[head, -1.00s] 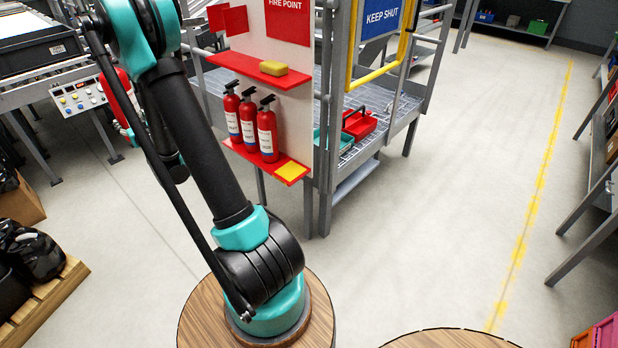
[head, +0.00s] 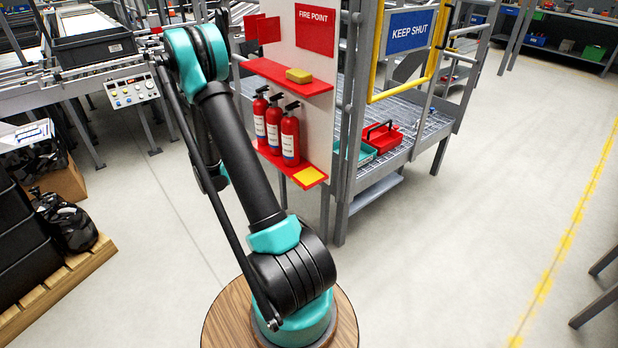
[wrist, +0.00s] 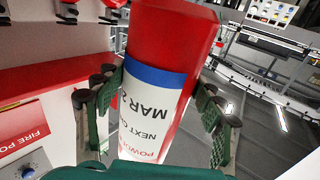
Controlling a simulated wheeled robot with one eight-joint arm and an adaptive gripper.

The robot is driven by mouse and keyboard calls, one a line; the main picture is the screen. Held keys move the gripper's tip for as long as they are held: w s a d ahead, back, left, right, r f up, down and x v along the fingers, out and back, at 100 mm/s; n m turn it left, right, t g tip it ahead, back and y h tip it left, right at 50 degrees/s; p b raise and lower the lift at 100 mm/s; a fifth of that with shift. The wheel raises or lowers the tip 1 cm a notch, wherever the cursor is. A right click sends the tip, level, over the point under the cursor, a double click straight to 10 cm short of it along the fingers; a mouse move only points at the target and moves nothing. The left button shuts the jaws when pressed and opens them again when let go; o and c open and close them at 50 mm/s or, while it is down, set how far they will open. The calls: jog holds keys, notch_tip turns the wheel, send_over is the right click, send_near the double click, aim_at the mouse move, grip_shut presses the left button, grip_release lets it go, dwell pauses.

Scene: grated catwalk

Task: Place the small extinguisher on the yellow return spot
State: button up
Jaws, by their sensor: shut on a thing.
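My gripper (wrist: 158,105) is shut on a small red extinguisher (wrist: 172,40) with a white label and blue band; the label text appears upside down in the wrist view. In the head view, my arm hides the gripper and the held extinguisher. The yellow return spot (head: 310,177) is a bare square at the right end of the lower red shelf (head: 285,166) on the fire point panel. The gripper is apart from the spot, on the far left side of the panel.
Several red extinguishers (head: 290,138) stand in a row on the lower shelf, left of the spot. A yellow sponge-like block (head: 299,75) lies on the upper red shelf (head: 262,70). A grey post (head: 346,150) and yellow gate (head: 375,92) stand right of the panel. Open floor lies in front.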

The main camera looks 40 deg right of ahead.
jog(key=s+d+f+m+g+h, duration=0.9)
jog(key=s+d+f+m+g, duration=0.15)
jog(key=g, duration=0.35)
jog(key=s+f+m+g+y, duration=0.1)
jog(key=s+f+m+g, duration=0.35)
jog(key=s+g, duration=0.35)
jog(key=t, duration=0.1)
send_over(305, 177)
jog(key=shift+a+f, duration=0.2)
jog(key=shift+f, duration=2.7)
jog(key=shift+d+f, duration=0.2)
jog(key=shift+f, duration=0.2)
jog(key=shift+f, duration=0.1)
jog(key=o, duration=1.9)
jog(key=shift+c, duration=0.2)
